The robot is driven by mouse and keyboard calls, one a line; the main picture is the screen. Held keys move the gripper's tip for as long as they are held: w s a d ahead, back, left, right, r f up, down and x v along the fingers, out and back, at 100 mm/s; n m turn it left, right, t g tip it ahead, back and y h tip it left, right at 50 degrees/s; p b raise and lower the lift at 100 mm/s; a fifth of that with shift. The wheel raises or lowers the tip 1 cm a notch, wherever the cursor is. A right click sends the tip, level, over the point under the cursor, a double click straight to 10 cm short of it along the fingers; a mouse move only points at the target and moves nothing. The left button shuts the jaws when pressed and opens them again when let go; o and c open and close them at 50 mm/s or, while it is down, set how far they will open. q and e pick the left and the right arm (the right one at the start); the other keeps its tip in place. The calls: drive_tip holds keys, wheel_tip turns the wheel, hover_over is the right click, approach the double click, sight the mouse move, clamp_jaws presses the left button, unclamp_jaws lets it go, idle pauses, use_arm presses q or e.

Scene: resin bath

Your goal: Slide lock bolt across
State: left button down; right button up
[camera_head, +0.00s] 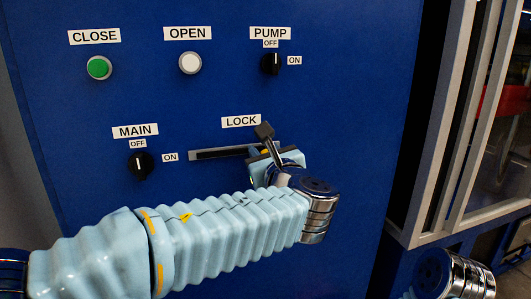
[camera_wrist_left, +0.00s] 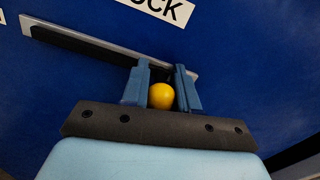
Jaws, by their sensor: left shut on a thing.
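The LOCK slot (camera_head: 215,154) is a dark horizontal groove in a grey plate on the blue panel, under the LOCK label (camera_head: 240,121). It also shows in the left wrist view, running from upper left toward the fingers (camera_wrist_left: 80,44). My left gripper (camera_wrist_left: 162,88) is at the right end of this slot. Its two blue fingers are shut on the yellow knob (camera_wrist_left: 161,96) of the lock bolt, one finger on each side. In the head view my left gripper (camera_head: 262,164) mostly covers the knob and the slot's right end.
Above are a green CLOSE button (camera_head: 99,68), a white OPEN button (camera_head: 190,63) and a black PUMP switch (camera_head: 271,63). A black MAIN switch (camera_head: 140,165) is left of the slot. A grey-framed opening (camera_head: 440,130) stands right of the panel.

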sight(238, 149)
use_arm(q)
drive_tip(key=a, duration=0.2)
drive_tip(key=s+a+b, duration=0.1)
drive_tip(key=a, duration=0.1)
drive_tip(key=shift+s+a, duration=0.1)
drive_tip(key=shift+s, duration=0.05)
drive_tip(key=c, duration=0.9)
unclamp_jaws()
drive_tip(key=v, duration=1.4)
